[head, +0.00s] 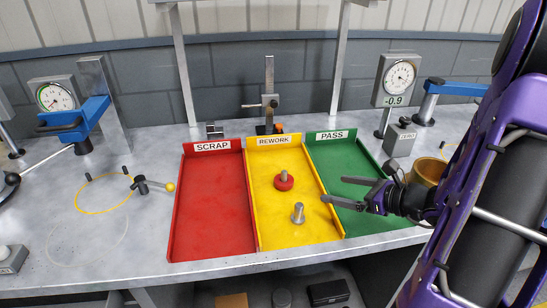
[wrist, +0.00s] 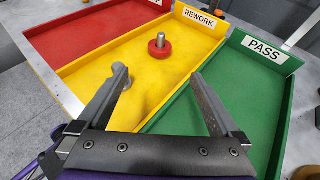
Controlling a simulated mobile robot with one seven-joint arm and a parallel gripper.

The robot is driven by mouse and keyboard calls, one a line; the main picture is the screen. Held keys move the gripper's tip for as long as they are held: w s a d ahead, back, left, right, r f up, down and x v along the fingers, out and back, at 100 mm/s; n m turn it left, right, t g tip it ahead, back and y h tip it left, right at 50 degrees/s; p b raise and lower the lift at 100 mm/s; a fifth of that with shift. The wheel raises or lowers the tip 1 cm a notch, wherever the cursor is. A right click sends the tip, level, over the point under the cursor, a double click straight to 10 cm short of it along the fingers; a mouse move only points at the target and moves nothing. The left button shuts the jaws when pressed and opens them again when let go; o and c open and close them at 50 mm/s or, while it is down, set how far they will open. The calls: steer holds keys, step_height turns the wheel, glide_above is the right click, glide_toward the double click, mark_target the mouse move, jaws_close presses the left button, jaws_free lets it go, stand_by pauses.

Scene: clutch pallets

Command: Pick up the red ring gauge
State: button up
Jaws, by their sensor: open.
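The red ring gauge (head: 284,185) lies in the yellow REWORK tray (head: 273,165), and a grey metal stem rises from its middle. It also shows in the wrist view (wrist: 160,54), beyond my fingertips. My gripper (head: 333,189) is open and empty. In the head view it is to the right of the ring, above the border of the yellow and green trays. In the wrist view, the ring sits ahead of the gap between my fingers (wrist: 160,73), apart from both. Nothing hides the ring.
A grey metal pin (head: 298,214) stands in the yellow tray nearer the front; my left finger overlaps it in the wrist view. The red SCRAP tray (head: 212,251) and green PASS tray (head: 372,229) flank the yellow one and look empty. A height stand (head: 269,90) stands behind.

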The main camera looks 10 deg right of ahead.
glide_toward(287, 180)
steer(key=x, duration=0.3)
steer(key=shift+w+d, duration=0.1)
steer(key=shift+d, duration=0.1)
steer(key=shift+s+a+x, duration=0.1)
steer(key=shift+x, duration=1.25)
steer(key=shift+s+a+x, duration=0.1)
steer(key=shift+a+x, duration=0.05)
steer(key=shift+x, duration=1.2)
steer(key=shift+f, duration=0.1)
jaws_close()
